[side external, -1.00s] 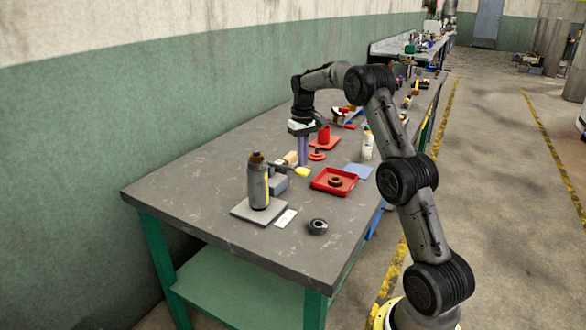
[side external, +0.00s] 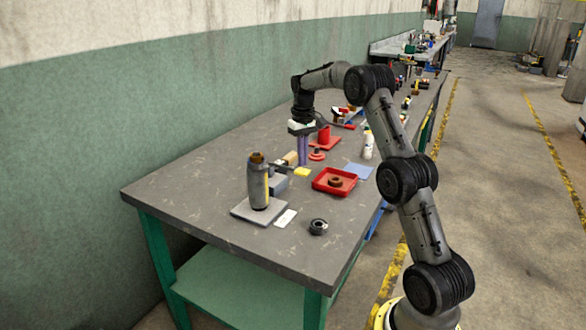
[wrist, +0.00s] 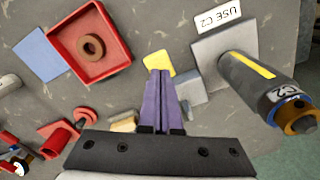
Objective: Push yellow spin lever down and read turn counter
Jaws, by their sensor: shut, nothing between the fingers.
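The yellow spin lever's paddle (side external: 302,171) sticks out to the right beside a grey block (side external: 278,186). In the wrist view the yellow paddle (wrist: 157,63) lies just beyond my fingertips. My gripper (side external: 303,163) points down with its purple fingers shut and empty, just behind the paddle in the side view. The shut fingers also show in the wrist view (wrist: 158,72). I cannot tell whether the fingertips touch the paddle. The grey block (wrist: 189,89) is right of my fingers in the wrist view. I see no readable turn counter.
A grey canister (side external: 258,188) marked C2 stands on a grey plate (side external: 242,211), beside a "USE C2" card (wrist: 217,16). A red tray (side external: 317,187) holds a brown ring (side external: 336,182). A black ring (side external: 318,227) lies in front. The table's near-left area is clear.

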